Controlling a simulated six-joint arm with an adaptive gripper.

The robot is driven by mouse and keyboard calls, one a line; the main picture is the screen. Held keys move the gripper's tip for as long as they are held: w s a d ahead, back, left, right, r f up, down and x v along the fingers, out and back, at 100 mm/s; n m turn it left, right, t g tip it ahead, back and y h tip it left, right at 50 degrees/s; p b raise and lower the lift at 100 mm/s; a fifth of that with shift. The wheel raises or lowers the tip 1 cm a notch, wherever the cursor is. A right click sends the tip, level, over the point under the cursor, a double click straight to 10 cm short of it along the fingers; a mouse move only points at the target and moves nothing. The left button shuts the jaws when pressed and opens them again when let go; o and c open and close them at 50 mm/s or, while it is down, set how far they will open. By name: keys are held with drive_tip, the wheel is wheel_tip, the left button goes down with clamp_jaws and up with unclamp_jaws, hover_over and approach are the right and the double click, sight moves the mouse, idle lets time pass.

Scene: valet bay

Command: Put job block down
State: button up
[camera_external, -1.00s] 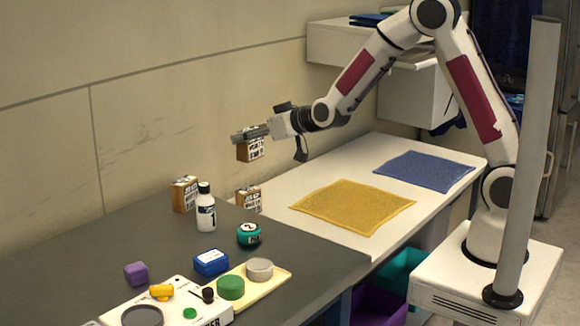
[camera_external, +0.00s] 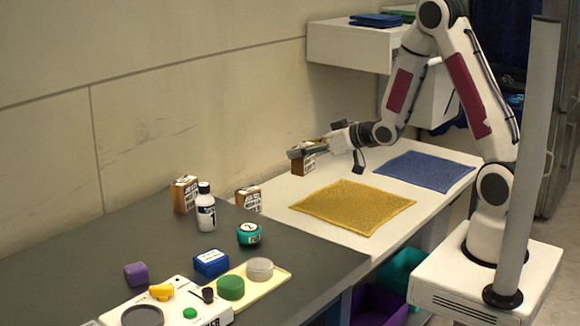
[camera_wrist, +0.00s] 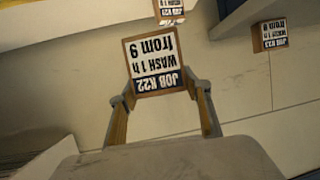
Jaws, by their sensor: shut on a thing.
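My gripper (camera_external: 300,153) is shut on a wooden job block (camera_external: 303,166) and holds it in the air near the wall, above the back part of the white counter. In the wrist view the held block (camera_wrist: 156,62) sits between my two fingers (camera_wrist: 160,98). Its label reads upside down "JOB K22, WASH 1 h from 9". Two similar blocks stand apart: one on the grey counter by the wall (camera_external: 185,194), one near the seam with the white counter (camera_external: 248,199). Two labelled blocks also show in the wrist view, at the top (camera_wrist: 169,10) and upper right (camera_wrist: 270,36).
A yellow cloth (camera_external: 353,207) and a blue cloth (camera_external: 425,171) lie on the white counter. A white bottle (camera_external: 206,212), a teal pot (camera_external: 249,234), a blue box (camera_external: 211,262) and a tray (camera_external: 274,278) stand on the grey counter. Bare white counter surrounds the yellow cloth.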

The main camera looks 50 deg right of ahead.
drive_tip(key=shift+s+a+f+n+y, duration=0.1)
drive_tip(key=shift+s+f+n+y, duration=0.15)
drive_tip(key=shift+f+n+y, duration=0.25)
drive_tip(key=shift+s+a+f+n+y, duration=0.1)
drive_tip(key=shift+s+f+n+y, duration=0.15)
drive_tip(key=shift+f, duration=0.3)
drive_tip(key=s+a+f+n+g+y, duration=0.3)
drive_tip(key=s+a+n+y, duration=0.3)
drive_tip(key=s+a, duration=0.1)
drive_tip(key=shift+s+a+g, duration=0.35)
drive_tip(key=shift+a+g, duration=0.05)
drive_tip(key=shift+a, duration=0.1)
drive_tip(key=shift+y, duration=0.25)
drive_tip(key=shift+f, duration=2.9)
drive_tip(key=shift+f, duration=2.05)
drive_tip(key=shift+f, duration=0.1)
